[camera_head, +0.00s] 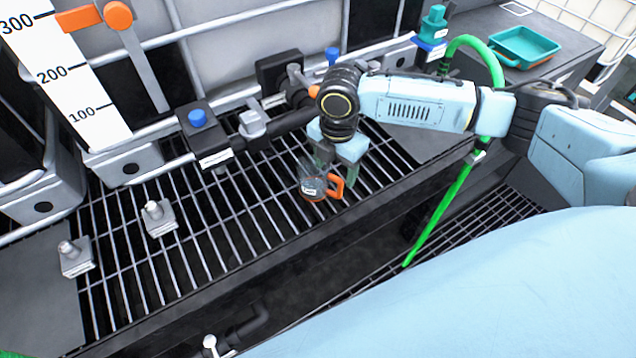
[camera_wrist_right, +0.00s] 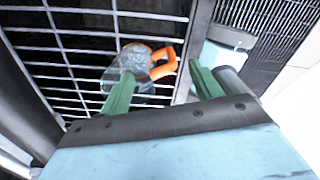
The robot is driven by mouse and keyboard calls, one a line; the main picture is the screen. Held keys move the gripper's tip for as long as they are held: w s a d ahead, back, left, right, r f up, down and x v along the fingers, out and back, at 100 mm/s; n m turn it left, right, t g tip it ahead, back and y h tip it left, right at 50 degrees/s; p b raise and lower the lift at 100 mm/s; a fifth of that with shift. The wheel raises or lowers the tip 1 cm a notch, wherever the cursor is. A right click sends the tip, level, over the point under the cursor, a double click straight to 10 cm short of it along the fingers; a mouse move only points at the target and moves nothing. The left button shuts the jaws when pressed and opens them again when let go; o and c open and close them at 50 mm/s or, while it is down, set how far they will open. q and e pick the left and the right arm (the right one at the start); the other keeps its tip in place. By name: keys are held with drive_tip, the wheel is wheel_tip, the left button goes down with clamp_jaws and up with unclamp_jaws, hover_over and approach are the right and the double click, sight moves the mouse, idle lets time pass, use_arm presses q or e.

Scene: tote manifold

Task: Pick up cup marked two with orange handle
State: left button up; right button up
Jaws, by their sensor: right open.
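A clear cup (camera_head: 311,186) with an orange handle (camera_head: 336,187) and a small white label stands on the metal grating. The label's mark is too small to read. My right gripper (camera_head: 336,177) is open just above and around the handle side of the cup, pointing down. In the right wrist view, the cup (camera_wrist_right: 134,60) and its orange handle (camera_wrist_right: 163,65) show beyond the green fingertips of my right gripper (camera_wrist_right: 162,82). The handle lies between the two fingers in that view; I cannot tell whether they touch it. My left gripper is not in view.
The grating (camera_head: 160,270) is mostly clear around the cup. Black pipework with a blue-capped valve (camera_head: 197,118) runs behind it. Metal fittings (camera_head: 158,217) stand at left. A green hose (camera_head: 455,195) hangs at right, near a teal tray (camera_head: 524,46).

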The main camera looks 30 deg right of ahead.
drive_tip(key=shift+f, duration=0.65)
wheel_tip(320, 180, down, 5)
drive_tip(key=shift+s+b, duration=0.1)
drive_tip(key=shift+b, duration=0.65)
drive_tip(key=shift+f, duration=0.1)
drive_tip(key=shift+c, duration=1.2)
drive_tip(key=c, duration=0.7)
drive_tip(key=shift+c, duration=1.2)
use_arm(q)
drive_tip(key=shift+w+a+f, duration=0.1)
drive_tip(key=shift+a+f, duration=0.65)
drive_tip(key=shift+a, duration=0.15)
